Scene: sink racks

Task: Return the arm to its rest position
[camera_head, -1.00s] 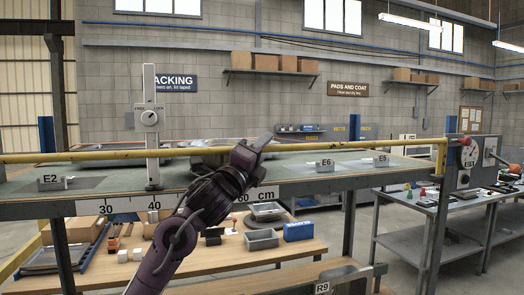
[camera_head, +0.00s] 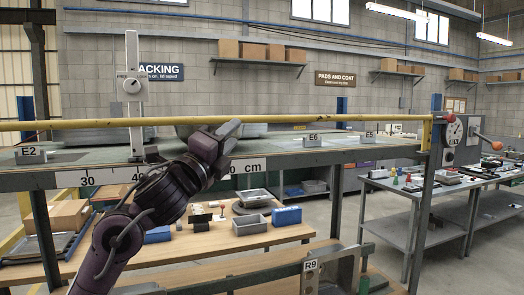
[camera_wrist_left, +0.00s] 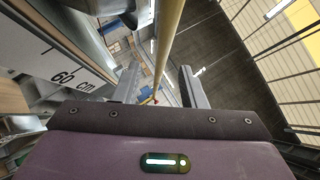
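My left arm rises from the bottom left of the head view, and its gripper (camera_head: 229,130) is raised in front of the long shelf (camera_head: 110,177) with the cm scale. In the left wrist view my left gripper (camera_wrist_left: 158,86) has its two fingers well apart. Nothing is held between them. The yellow bar (camera_wrist_left: 168,35) runs through the gap in that picture; I cannot tell how near it is to the fingers. My right gripper is in neither view.
An upright post with a dial (camera_head: 133,90) stands on the shelf at left. Labelled blocks E2 (camera_head: 31,155), E6 (camera_head: 312,140) and E5 (camera_head: 370,137) sit along it. Below, a wooden bench holds a grey bin (camera_head: 252,225) and a blue box (camera_head: 286,216). A gauge box (camera_head: 462,140) stands at right.

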